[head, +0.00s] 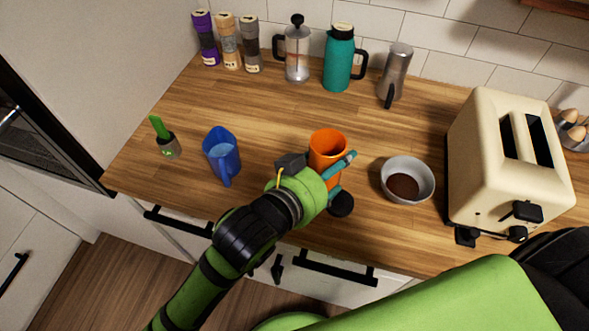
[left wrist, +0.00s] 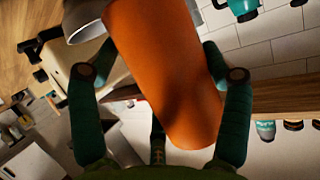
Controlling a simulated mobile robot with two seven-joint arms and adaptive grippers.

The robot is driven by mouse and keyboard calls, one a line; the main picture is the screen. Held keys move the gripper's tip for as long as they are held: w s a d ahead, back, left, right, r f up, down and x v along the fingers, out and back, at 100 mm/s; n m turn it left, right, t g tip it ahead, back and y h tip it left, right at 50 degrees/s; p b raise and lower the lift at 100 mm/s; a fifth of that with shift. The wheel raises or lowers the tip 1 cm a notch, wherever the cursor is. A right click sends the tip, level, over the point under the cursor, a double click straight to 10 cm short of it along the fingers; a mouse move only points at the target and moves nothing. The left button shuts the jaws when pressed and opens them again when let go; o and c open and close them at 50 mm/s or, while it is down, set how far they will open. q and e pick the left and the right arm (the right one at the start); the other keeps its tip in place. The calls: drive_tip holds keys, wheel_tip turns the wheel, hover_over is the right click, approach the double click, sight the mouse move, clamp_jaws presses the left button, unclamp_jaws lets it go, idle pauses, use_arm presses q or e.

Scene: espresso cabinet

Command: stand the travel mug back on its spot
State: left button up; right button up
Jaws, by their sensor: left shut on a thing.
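The orange travel mug (head: 327,145) is over the front middle of the counter, its open top facing up toward the head camera. My left gripper (head: 338,178) is shut on it, with teal fingers around its side. In the left wrist view the mug (left wrist: 165,75) fills the middle between the fingers of my left gripper (left wrist: 160,85). The gripper hides the mug's lower part in the head view, so I cannot tell whether it touches the counter. A dark round shape (head: 341,206) shows just below the fingers; I cannot tell what it is. My right gripper is not in view.
A grey bowl with brown contents (head: 408,179) and a cream toaster (head: 508,160) stand right of the mug. A blue pitcher (head: 221,155) stands left. A French press (head: 297,50), teal jug (head: 339,60) and moka pot (head: 397,75) line the back. The counter (head: 270,120) between is clear.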

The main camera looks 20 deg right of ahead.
use_arm(q)
drive_tip(key=w+a+f, duration=0.1)
drive_tip(key=w, duration=0.1)
drive_tip(key=w+a+f, duration=0.1)
drive_tip(key=w, duration=0.1)
drive_tip(key=w+a+f+p, duration=0.1)
drive_tip(key=w+a+f, duration=0.1)
drive_tip(key=shift+w+f, duration=0.1)
drive_tip(key=shift+w, duration=0.05)
drive_tip(key=shift+w+a+f+p, duration=0.1)
drive_tip(key=shift+f+p, duration=0.1)
drive_tip(key=shift+f, duration=0.55)
drive_tip(key=shift+w+a+f+p, duration=0.1)
drive_tip(key=shift+w+f+p, duration=0.05)
drive_tip(key=shift+f, duration=0.65)
drive_tip(key=shift+w+f+p, duration=0.1)
drive_tip(key=shift+f+p, duration=0.1)
drive_tip(key=shift+f, duration=0.55)
drive_tip(key=o, duration=1.3)
drive_tip(key=shift+f, duration=0.1)
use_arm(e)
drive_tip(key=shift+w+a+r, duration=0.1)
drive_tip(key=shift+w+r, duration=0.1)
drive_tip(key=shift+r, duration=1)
use_arm(q)
drive_tip(key=shift+a, duration=0.1)
drive_tip(key=shift+b+v, duration=0.9)
drive_tip(key=shift+v, duration=5.1)
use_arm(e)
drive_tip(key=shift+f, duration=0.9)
